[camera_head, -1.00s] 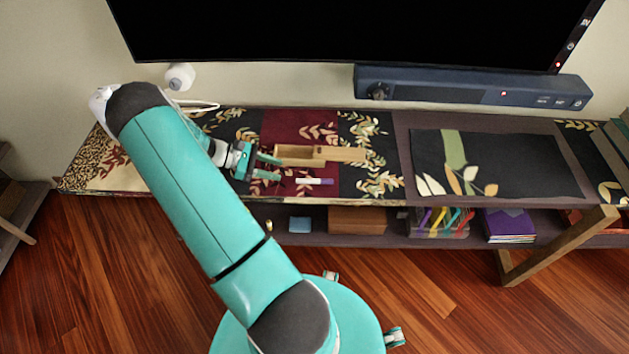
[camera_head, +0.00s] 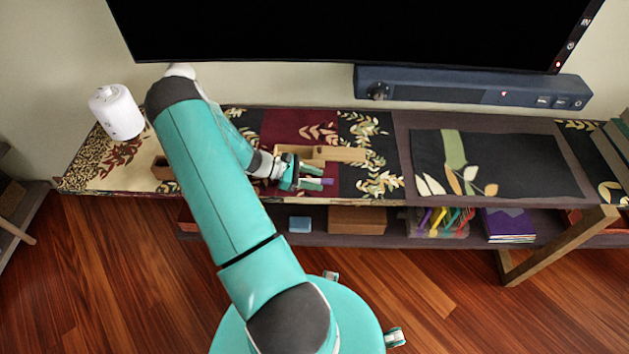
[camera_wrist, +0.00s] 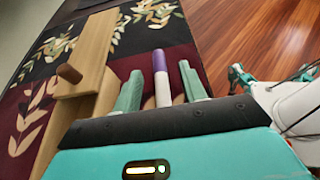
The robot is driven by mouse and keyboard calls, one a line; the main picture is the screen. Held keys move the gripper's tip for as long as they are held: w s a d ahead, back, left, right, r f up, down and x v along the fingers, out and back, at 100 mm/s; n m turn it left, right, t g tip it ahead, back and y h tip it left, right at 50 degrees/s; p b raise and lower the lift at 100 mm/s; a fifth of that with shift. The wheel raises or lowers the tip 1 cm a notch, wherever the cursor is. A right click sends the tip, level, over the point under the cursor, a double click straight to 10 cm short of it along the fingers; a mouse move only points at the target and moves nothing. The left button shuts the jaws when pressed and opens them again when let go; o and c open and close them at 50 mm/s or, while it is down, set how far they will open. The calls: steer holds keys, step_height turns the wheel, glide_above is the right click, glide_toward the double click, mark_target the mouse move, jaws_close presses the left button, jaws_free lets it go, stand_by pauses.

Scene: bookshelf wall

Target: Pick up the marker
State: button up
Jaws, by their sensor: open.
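The marker (camera_wrist: 161,78), white with a purple end, lies on the patterned cloth in the wrist view, between the two fingers of my gripper (camera_wrist: 163,90). The fingers are open, with one on each side of it, and a gap shows on both sides. In the head view my gripper (camera_head: 312,177) is over the front of the cloth. Only the purple end of the marker (camera_head: 327,181) shows there, past the fingers.
A white cylinder (camera_head: 117,112) stands at the far left. A soundbar (camera_head: 470,90) is behind. The dark mat (camera_head: 510,160) at right is clear.

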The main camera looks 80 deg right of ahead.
jaws_close()
stand_by(0.3)
